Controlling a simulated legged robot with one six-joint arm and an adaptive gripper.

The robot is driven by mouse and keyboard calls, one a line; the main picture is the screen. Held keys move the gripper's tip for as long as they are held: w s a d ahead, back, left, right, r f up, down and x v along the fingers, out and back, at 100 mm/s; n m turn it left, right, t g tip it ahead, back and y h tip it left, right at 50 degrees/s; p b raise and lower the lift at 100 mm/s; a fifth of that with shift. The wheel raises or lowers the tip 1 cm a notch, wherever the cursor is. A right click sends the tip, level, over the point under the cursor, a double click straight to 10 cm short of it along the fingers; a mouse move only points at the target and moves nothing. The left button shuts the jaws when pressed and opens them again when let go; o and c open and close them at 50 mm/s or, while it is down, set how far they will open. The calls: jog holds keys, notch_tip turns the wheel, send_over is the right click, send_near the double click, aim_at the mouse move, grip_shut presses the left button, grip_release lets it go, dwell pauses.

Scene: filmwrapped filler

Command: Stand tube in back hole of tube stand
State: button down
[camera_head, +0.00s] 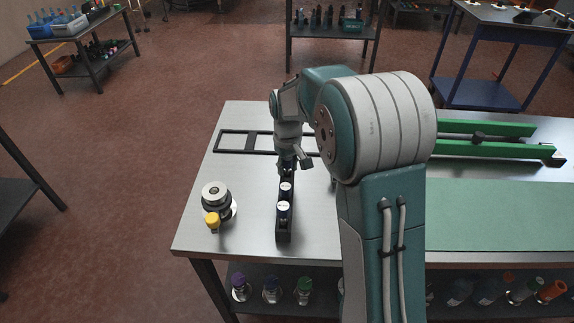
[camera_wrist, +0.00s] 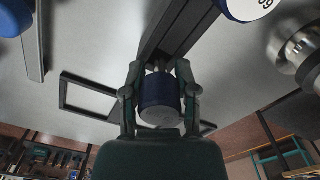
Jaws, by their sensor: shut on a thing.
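The black tube stand (camera_head: 284,236) is a narrow block standing lengthwise on the metal table. Two white-topped tubes, a farther one (camera_head: 286,188) and a nearer one (camera_head: 284,206), stand upright in it. My gripper (camera_head: 287,168) is at the stand's far end, pointing down. In the wrist view my gripper (camera_wrist: 160,70) is shut on a dark blue tube (camera_wrist: 160,95), with the dark stand (camera_wrist: 182,28) just beyond. A blue-and-white cap shows at the top edge (camera_wrist: 247,7). Whether the held tube's lower end is in a hole is hidden.
A round metal piece (camera_head: 214,193) and a yellow-topped item (camera_head: 212,221) stand left of the stand. A flat black frame (camera_head: 233,141) lies behind. Green rails (camera_head: 490,146) and a green mat (camera_head: 500,212) lie right of my arm.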

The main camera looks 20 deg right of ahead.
jog(key=shift+f, duration=0.15)
jog(key=shift+c, duration=1.5)
grip_release()
